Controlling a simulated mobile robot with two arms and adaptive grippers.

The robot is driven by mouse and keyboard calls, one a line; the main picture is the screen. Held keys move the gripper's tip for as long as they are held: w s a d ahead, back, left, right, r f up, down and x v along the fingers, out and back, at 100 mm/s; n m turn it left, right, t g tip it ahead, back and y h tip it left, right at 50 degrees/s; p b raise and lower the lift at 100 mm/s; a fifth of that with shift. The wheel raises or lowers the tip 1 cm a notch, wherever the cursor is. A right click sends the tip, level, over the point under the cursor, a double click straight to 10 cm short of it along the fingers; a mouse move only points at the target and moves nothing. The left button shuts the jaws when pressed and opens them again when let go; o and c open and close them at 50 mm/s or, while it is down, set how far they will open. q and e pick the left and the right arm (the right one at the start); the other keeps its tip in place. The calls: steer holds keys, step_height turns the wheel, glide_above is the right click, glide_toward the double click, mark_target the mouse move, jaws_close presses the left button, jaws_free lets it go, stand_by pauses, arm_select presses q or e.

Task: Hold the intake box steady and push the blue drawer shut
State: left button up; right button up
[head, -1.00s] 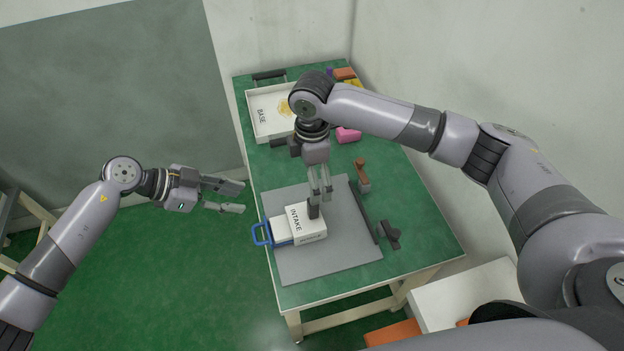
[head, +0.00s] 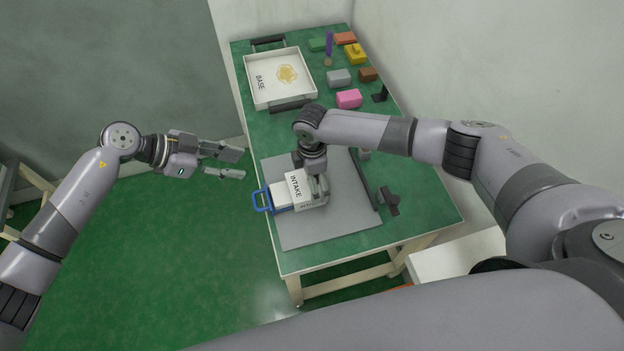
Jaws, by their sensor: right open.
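The white intake box (head: 299,187) sits on a grey mat (head: 335,225) on the green table, with its INTAKE label facing up. The blue drawer (head: 262,200) sticks out of the box's left side, its loop handle pointing left past the mat's edge. My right gripper (head: 318,194) is open and low at the right end of the box, fingers pointing down; whether it touches the box I cannot tell. My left gripper (head: 241,164) is open and empty, off the table's left edge, fingers pointing right toward the table.
A white BASE tray (head: 281,78) with a tan pattern lies at the back left. Several coloured blocks, including a pink one (head: 349,98), stand to its right. A dark bar (head: 364,180) runs along the mat's right edge, with a black bracket (head: 388,199) beside it.

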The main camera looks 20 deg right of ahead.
steer(key=shift+f, duration=0.6)
steer(key=shift+c, duration=0.5)
steer(key=c, duration=1.2)
steer(key=shift+c, duration=0.2)
